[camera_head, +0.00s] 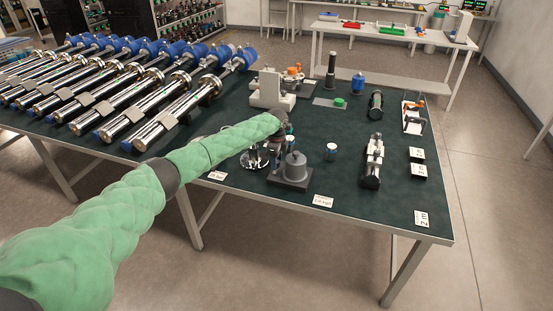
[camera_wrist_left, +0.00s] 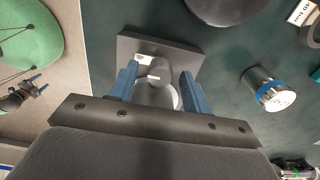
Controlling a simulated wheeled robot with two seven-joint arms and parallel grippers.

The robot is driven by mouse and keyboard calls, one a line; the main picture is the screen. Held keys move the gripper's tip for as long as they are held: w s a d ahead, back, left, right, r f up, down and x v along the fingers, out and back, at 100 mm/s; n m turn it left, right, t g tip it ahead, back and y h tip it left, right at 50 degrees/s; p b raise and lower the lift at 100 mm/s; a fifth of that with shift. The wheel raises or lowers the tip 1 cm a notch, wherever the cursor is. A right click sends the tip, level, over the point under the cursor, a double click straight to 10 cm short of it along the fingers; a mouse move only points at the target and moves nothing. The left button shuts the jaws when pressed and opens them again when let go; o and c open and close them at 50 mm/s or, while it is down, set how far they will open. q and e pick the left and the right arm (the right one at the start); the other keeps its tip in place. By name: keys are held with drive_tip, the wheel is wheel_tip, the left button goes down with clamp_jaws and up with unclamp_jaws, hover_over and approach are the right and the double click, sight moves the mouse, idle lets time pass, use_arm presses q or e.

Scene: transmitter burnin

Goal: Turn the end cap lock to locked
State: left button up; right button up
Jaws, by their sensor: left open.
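A grey, rounded cylinder with a small knob on top (camera_head: 295,165) stands on a dark square base near the table's front edge. My left gripper (camera_head: 280,150) is small and partly hidden beside it. In the left wrist view my left gripper (camera_wrist_left: 158,85) is open, its blue fingers apart on either side of a grey part with a round knob (camera_wrist_left: 157,72) over a dark square plate (camera_wrist_left: 185,58). I cannot tell whether the fingers touch it. I cannot make out a lock or its setting. My right gripper is not in view.
A small jar (camera_head: 331,151) stands close by; a blue-banded jar (camera_wrist_left: 268,90) shows in the left wrist view. Long metal tubes (camera_head: 150,112) fill the left. The table's right front corner is mostly clear.

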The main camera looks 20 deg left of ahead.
use_arm(q)
drive_tip(key=shift+f, duration=0.15)
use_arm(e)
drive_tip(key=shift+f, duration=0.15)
use_arm(q)
drive_tip(key=shift+c, duration=0.2)
drive_tip(key=c, duration=0.9)
drive_tip(key=shift+c, duration=0.2)
